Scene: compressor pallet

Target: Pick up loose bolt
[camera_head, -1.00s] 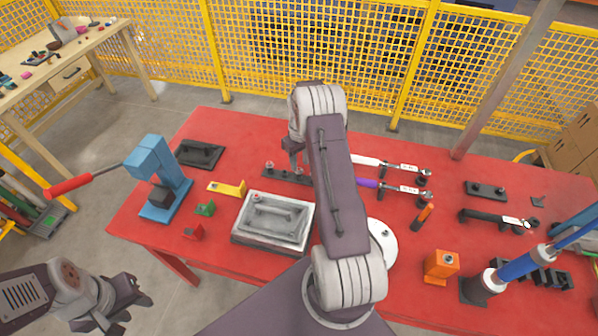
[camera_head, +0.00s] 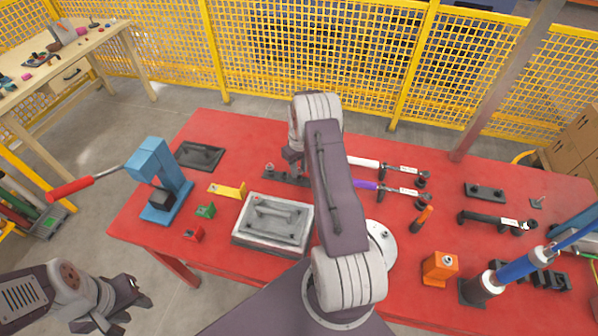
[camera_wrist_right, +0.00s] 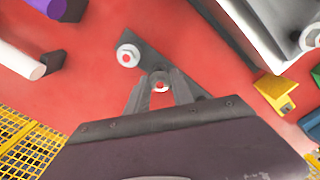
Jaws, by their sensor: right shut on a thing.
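My right gripper (camera_wrist_right: 160,88) is shut on a small round-headed bolt (camera_wrist_right: 160,80), between its fingertips in the right wrist view. The bolt is over or at the dark bolt holder (camera_wrist_right: 192,94); I cannot tell whether it is still seated. A second bolt (camera_wrist_right: 128,55) stands at the holder's end. In the head view the holder (camera_head: 292,179) lies on the red table with that bolt (camera_head: 269,168) at its left end. My right gripper is mostly hidden there by its arm. My left gripper (camera_head: 128,306) is open and empty, off the table's front left.
A grey metal cover (camera_head: 272,222) with a raised handle shape lies in front of the holder. A yellow block (camera_head: 228,190) and blue press (camera_head: 160,182) stand left. Torque wrenches (camera_head: 402,191) lie right of my arm. Bare red table lies behind the holder.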

